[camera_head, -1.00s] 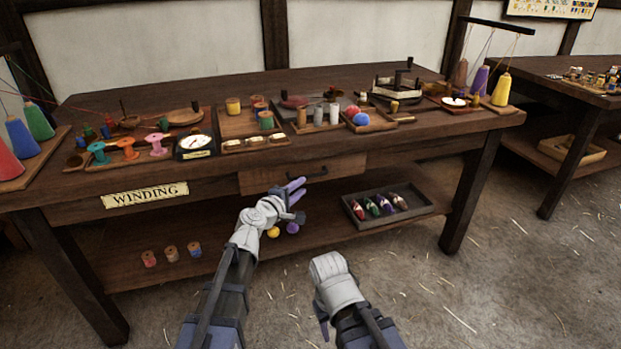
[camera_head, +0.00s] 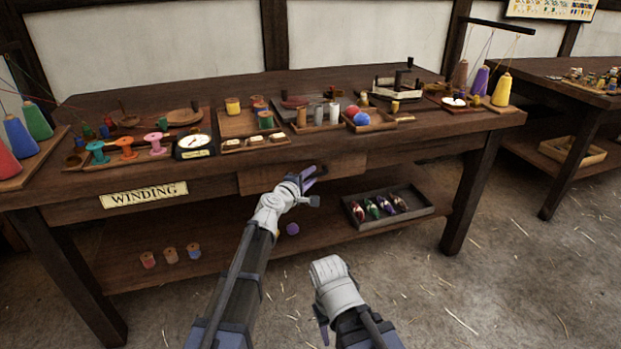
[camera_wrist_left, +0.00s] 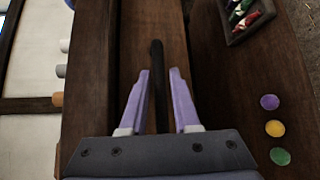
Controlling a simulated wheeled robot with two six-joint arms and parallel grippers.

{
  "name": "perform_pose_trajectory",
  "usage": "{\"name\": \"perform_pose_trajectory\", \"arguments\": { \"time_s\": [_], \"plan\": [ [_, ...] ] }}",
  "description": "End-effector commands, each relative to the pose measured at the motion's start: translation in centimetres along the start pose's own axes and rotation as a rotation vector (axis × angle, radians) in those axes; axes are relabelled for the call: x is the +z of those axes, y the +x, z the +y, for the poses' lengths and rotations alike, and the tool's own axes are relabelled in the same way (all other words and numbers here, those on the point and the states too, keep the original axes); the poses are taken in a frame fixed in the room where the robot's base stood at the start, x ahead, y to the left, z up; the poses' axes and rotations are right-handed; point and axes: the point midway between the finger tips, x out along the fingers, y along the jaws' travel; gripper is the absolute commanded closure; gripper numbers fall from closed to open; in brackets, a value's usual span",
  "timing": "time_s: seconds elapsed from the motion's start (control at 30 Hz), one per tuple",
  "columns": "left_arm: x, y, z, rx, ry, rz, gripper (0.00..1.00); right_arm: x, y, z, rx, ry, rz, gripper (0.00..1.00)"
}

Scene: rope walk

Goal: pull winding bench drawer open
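The winding bench (camera_head: 75,212) has a wooden drawer front (camera_head: 258,181) under its top, and the drawer looks shut. My left gripper (camera_head: 311,180) is in front of the drawer and hides its handle in the head view. In the left wrist view, the dark bar handle (camera_wrist_left: 157,60) lies between the two purple fingers of my left gripper (camera_wrist_left: 160,72). The fingers are apart, with narrow gaps beside the handle. My right gripper (camera_head: 323,331) hangs low in front of the bench, and its finger opening cannot be made out.
Spools, a dial scale (camera_head: 193,143) and trays crowd the bench top. The floor in front is clear apart from straw.

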Motion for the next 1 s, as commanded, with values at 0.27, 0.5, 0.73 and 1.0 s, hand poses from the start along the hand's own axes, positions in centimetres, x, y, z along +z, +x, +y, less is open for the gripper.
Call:
{"name": "perform_pose_trajectory", "arguments": {
  "time_s": [0.27, 0.5, 0.73, 1.0],
  "plan": [
    [0.02, -0.04, 0.01, 0.000, 0.000, 0.000, 0.79, 0.00, -0.02, 0.00, 0.000, 0.000, 0.000, 0.50],
    [0.02, -0.05, 0.00, 0.000, 0.001, 0.000, 1.00, 0.00, -0.02, 0.00, 0.000, 0.000, 0.000, 0.50],
    [0.01, -0.05, 0.00, 0.000, 0.001, 0.000, 1.00, 0.00, -0.01, 0.00, 0.000, 0.000, 0.000, 0.50],
    [0.01, -0.06, -0.01, 0.000, 0.001, 0.000, 1.00, 0.00, -0.01, 0.00, 0.000, 0.000, 0.000, 0.50]
  ]
}}
